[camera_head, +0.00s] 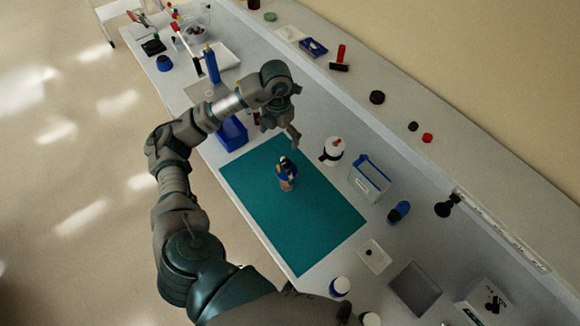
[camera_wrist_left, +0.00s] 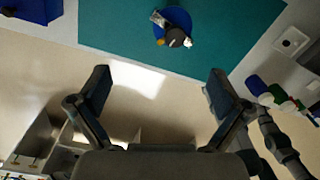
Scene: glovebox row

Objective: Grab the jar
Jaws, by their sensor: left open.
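My left gripper (camera_head: 277,130) is open and empty, above the bench near the mat's far end. In the left wrist view its fingers (camera_wrist_left: 159,84) are wide apart, with nothing between them. My right gripper is not seen.
A white bottle with a dark top (camera_head: 333,151) and a clear box with a blue edge (camera_head: 369,179) stand right of the mat. A blue bin (camera_head: 232,133) is left of it. A blue-capped thing (camera_head: 399,212) lies further right. The mat is otherwise clear.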

